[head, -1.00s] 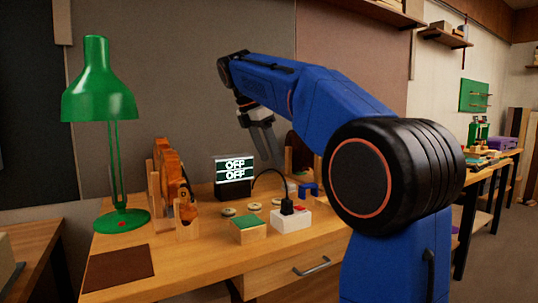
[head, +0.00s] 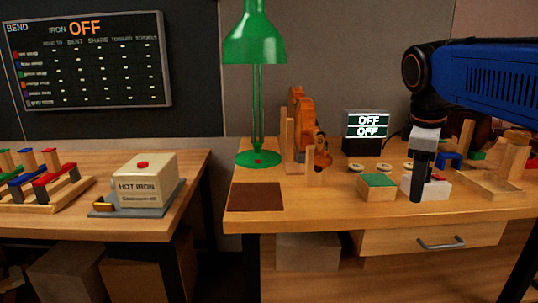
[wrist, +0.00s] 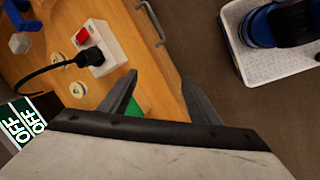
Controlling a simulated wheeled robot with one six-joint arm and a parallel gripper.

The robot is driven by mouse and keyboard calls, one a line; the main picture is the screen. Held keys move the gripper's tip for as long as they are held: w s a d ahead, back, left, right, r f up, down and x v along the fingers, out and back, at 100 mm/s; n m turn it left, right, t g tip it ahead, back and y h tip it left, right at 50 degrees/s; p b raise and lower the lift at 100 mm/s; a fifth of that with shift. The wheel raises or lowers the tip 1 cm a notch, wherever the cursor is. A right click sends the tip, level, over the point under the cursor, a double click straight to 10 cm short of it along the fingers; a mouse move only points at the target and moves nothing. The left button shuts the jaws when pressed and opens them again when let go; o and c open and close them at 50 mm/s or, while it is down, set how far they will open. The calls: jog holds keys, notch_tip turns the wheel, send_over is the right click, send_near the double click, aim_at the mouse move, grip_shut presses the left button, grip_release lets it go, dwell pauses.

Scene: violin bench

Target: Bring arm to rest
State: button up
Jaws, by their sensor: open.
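My arm reaches in from the right in the head view, and my gripper (head: 417,190) hangs down in front of the white switch box at the bench's right part. In the wrist view my gripper (wrist: 160,90) shows two grey fingers spread apart with nothing between them. The wood bench top (head: 330,200) lies behind and below the gripper. The white box (head: 437,190) with a red switch and a black plug is partly hidden behind the gripper in the head view. It shows clearly in the wrist view (wrist: 100,35).
A green lamp (head: 254,40), a violin body in a wooden holder (head: 298,125), an OFF/OFF display (head: 366,135) and a green-topped block (head: 378,182) stand on the bench. A hot iron box (head: 146,180) and colored clamps (head: 48,165) are on the left table. The brown mat (head: 255,197) is bare.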

jog(key=s+a+f+m+t+y, duration=0.1)
jog(key=s+a+f+m, duration=0.1)
jog(key=s+f+m, duration=0.3)
jog(key=s+a+f+m+t+y, duration=0.1)
jog(key=s+a+f+m, duration=0.2)
jog(key=s+f, duration=0.8)
notch_tip(320, 180, down, 6)
jog(key=m, duration=0.2)
jog(key=shift+s+m, duration=0.15)
jog(key=shift+m, duration=0.15)
